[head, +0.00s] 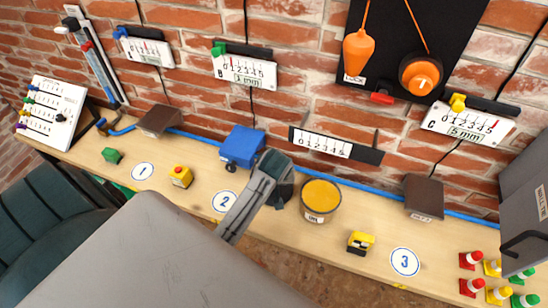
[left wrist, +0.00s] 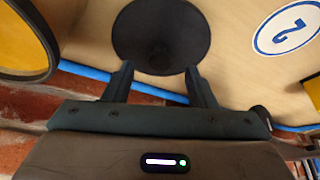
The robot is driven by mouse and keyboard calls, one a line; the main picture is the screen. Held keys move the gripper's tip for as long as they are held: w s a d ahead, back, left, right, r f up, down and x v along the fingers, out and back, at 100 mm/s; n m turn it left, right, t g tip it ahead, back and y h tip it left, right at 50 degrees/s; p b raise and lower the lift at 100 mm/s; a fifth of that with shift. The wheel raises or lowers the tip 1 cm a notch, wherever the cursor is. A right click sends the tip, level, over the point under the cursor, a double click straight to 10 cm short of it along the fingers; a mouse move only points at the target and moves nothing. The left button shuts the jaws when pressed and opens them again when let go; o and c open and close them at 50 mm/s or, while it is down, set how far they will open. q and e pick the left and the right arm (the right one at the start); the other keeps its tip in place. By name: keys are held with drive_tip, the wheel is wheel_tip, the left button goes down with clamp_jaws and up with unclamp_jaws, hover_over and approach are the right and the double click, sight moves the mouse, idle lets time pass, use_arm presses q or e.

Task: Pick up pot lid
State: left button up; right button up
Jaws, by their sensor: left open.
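A dark round lid-like disc (left wrist: 160,25), with what looks like a small knob, lies on the bench in the left wrist view. In the head view it is a dark shape (head: 286,188) mostly hidden behind my left gripper (head: 276,170), between the yellow-topped tin and the number 2 label. My left gripper, also in the left wrist view (left wrist: 160,80), is open. Its two fingers are apart at the disc's near edge, one to each side of the knob. Nothing is held between them; contact cannot be told. My right gripper is not in view.
The yellow-topped tin (head: 321,194) stands close on the right and a blue box (head: 241,146) on the left. A brick wall with gauges and a black panel (head: 405,50) rises behind. A yellow block (head: 360,242) and several coloured cones stand further right on the bench (head: 440,255).

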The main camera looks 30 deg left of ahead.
use_arm(q)
drive_tip(key=shift+x, duration=1.25)
drive_tip(key=c, duration=1.1)
drive_tip(key=shift+r, duration=0.15)
